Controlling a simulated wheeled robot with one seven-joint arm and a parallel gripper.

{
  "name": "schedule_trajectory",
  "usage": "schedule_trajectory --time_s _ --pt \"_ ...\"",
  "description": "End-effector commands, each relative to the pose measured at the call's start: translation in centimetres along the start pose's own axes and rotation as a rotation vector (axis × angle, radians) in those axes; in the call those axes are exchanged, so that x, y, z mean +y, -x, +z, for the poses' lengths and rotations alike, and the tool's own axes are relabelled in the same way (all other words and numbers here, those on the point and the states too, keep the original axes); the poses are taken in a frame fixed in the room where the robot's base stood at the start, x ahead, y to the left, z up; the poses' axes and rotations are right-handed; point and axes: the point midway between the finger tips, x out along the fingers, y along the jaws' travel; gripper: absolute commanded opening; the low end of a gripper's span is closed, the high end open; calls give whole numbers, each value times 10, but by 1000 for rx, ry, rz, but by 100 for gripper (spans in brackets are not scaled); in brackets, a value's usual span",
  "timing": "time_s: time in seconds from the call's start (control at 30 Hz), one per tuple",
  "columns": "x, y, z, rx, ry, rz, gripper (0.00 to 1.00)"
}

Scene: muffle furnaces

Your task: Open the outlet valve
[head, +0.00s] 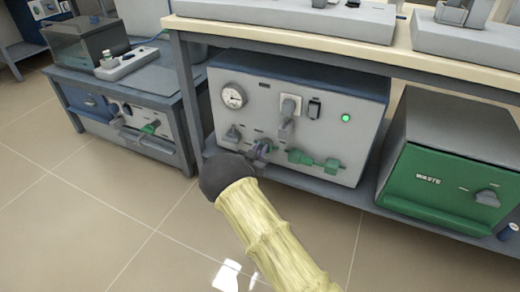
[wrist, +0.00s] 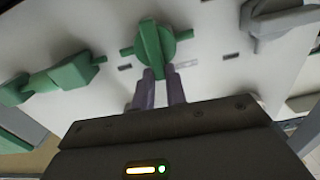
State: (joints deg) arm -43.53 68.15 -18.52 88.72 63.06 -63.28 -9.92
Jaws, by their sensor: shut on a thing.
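A grey control box (head: 225,112) stands on the shelf under the bench, with valves along its lower front. My gripper (head: 264,148) is at the valve in the lower middle of that front, partly hidden by my arm. In the wrist view my gripper (wrist: 161,76) is shut on the end of a green valve handle (wrist: 150,42). The handle stands across the short green stubs at its sides. Small labels beside it are too blurred to read, so I cannot tell which valve is the outlet.
Another green valve (head: 315,160) is to the right and a grey knob (head: 233,133) to the left. The box also has a gauge (head: 233,96), a grey plug (head: 287,120) and a lit green lamp (head: 346,118). A green-fronted waste bin (head: 440,190) stands right.

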Motion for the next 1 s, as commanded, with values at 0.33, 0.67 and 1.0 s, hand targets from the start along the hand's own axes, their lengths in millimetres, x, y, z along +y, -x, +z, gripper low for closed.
schedule_trajectory --time_s 0.33,0.67,1.0 --pt "5 0 1 -5 -200 1 0" --pt "12 1 4 -5 -502 1 0" --pt "19 1 10 -6 -825 2 0"
